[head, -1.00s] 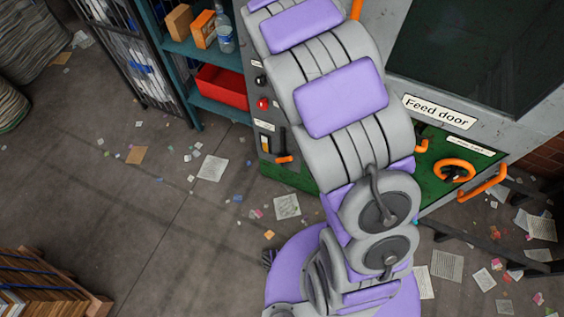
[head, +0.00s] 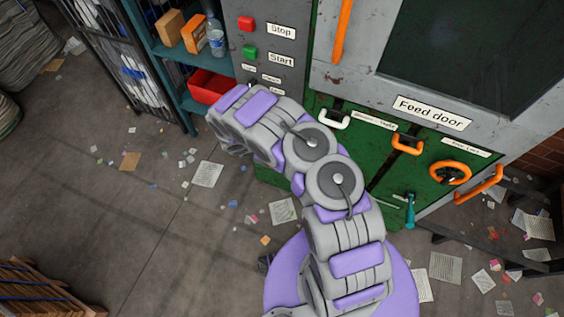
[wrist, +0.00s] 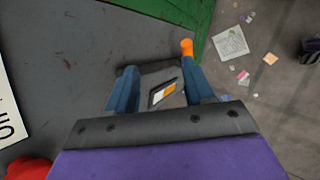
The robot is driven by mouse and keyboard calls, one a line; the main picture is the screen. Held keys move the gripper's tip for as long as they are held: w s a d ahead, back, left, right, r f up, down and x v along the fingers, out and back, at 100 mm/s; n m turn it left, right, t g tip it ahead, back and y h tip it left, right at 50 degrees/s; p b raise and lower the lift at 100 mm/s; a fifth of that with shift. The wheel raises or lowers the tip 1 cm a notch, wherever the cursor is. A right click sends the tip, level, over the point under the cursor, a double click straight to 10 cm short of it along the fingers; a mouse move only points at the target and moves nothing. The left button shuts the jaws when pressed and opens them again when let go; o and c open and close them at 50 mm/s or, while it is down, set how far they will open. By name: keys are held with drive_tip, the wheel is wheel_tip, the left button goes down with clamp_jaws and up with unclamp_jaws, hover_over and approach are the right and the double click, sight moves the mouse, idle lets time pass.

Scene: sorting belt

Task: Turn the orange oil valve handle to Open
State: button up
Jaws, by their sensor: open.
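My gripper (wrist: 160,70) is open in the wrist view, its two blue fingers spread in front of the grey panel. Between them is a dark grey plate with a small white and orange label (wrist: 164,93). The rounded orange end of a handle (wrist: 187,47), likely the oil valve handle, shows by the right fingertip. I cannot tell whether they touch, and the rest of the handle is hidden. In the head view my arm covers the handle and the gripper.
A red knob or button (wrist: 28,170) is at the wrist view's lower left. In the head view, Stop (head: 246,23) and Start (head: 250,52) buttons are above my arm. An orange handwheel (head: 450,172) and an orange loop handle (head: 407,143) are on the green panel at right.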

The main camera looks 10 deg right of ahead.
drive_tip(key=s+a+f+n+y, duration=0.1)
drive_tip(key=s+a+f, duration=0.1)
drive_tip(key=a+f, duration=0.3)
drive_tip(key=b+x, duration=0.4)
drive_tip(key=x, duration=1.4)
drive_tip(key=shift+s+d, duration=0.15)
drive_tip(key=shift+w+d+f, duration=0.2)
drive_tip(key=shift+f, duration=0.05)
clamp_jaws()
